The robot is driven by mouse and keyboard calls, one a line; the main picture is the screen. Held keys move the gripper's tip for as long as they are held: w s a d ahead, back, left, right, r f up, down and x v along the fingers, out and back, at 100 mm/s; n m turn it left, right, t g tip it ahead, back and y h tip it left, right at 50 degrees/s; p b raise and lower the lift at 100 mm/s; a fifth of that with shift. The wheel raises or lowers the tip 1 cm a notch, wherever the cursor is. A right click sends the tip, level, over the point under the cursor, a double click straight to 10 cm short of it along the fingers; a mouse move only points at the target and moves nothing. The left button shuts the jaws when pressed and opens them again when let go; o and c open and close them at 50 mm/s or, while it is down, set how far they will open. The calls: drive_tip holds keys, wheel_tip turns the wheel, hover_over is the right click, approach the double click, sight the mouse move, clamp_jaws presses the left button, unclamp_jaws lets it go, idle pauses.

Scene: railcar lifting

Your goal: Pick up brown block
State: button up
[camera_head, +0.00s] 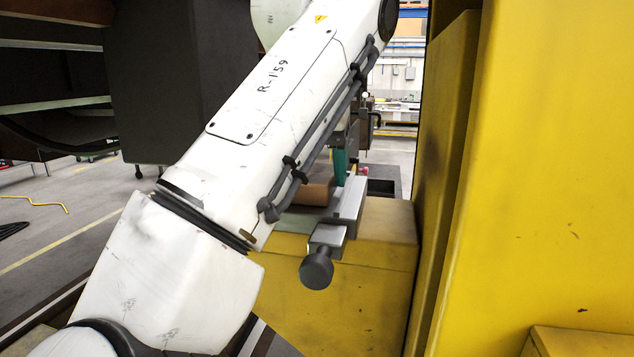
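The brown block (317,189) sits above the top of a yellow pedestal (385,222), just left of a grey metal clamp-like fixture (350,200). Its left part is hidden behind my white arm. My gripper (340,168) shows only as a narrow teal finger pointing down behind the arm, at the block's right side. The other finger is hidden, so I cannot tell how wide the gripper stands or whether it touches the block.
The fixture has a dark round knob (317,269) at its near end. A tall yellow structure (540,150) closes off the right side. A small red object (364,170) and a dark open box (384,187) lie behind the fixture. Open floor (60,215) shows at left.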

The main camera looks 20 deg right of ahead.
drive_tip(key=c, duration=0.7)
